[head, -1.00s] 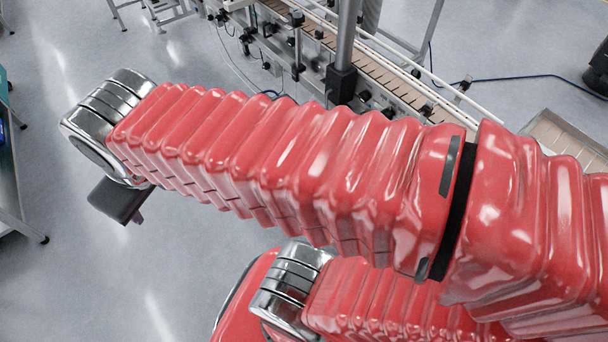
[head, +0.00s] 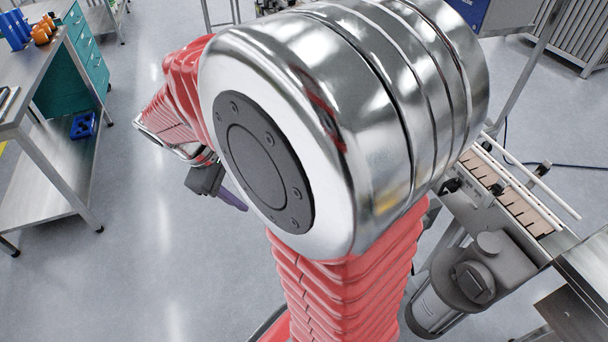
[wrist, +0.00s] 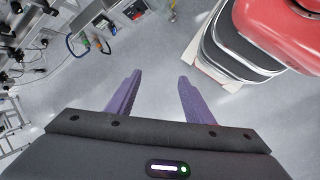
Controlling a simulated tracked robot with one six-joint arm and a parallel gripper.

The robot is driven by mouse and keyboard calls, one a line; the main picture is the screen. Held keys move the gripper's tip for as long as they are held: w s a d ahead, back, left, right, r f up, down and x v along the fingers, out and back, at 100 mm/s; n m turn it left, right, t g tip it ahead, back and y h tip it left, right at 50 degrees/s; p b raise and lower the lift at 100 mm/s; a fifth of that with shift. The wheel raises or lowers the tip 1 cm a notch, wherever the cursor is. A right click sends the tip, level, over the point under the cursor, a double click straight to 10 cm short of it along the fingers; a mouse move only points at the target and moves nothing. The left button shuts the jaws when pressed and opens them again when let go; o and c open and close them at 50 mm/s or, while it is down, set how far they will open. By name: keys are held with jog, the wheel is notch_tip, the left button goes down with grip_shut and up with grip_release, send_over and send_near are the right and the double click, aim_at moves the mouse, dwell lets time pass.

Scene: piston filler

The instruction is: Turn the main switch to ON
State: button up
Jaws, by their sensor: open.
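My gripper (wrist: 155,95) shows in the wrist view with its two purple fingers apart and nothing between them. Below the fingers is only grey floor. In the head view my gripper (head: 232,200) is partly hidden behind my own arm, left of centre, above open floor. I cannot make out the main switch in either view. Large parts of the head view are covered by my red and chrome arm.
A workbench (head: 40,75) with orange and blue items stands at the left. A conveyor (head: 505,190) and a grey motor-like unit (head: 465,280) are at the right. The floor between is clear. Machine frames also show in the wrist view (wrist: 20,60).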

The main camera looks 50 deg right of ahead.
jog(key=w+d+f+n+g+h, duration=0.3)
jog(key=d+f+n+g+h, duration=0.35)
jog(key=d+f, duration=1.2)
jog(key=s+d+f+n+h, duration=0.1)
jog(key=s+f+n, duration=0.2)
jog(key=f, duration=0.6)
jog(key=s+d+f+n+h, duration=0.2)
jog(key=s+f+n, duration=0.1)
jog(key=f, duration=0.6)
jog(key=s+d+f+n+h, duration=0.2)
jog(key=f+n, duration=0.3)
jog(key=f, duration=0.4)
jog(key=shift+s+d+f+n, duration=0.15)
jog(key=shift+s+d+n, duration=0.05)
jog(key=shift+s+n, duration=0.2)
jog(key=shift+s+d, duration=0.1)
jog(key=x, duration=1.3)
jog(key=shift+s+d, duration=0.2)
jog(key=shift+d, duration=0.05)
jog(key=shift+c, duration=0.2)
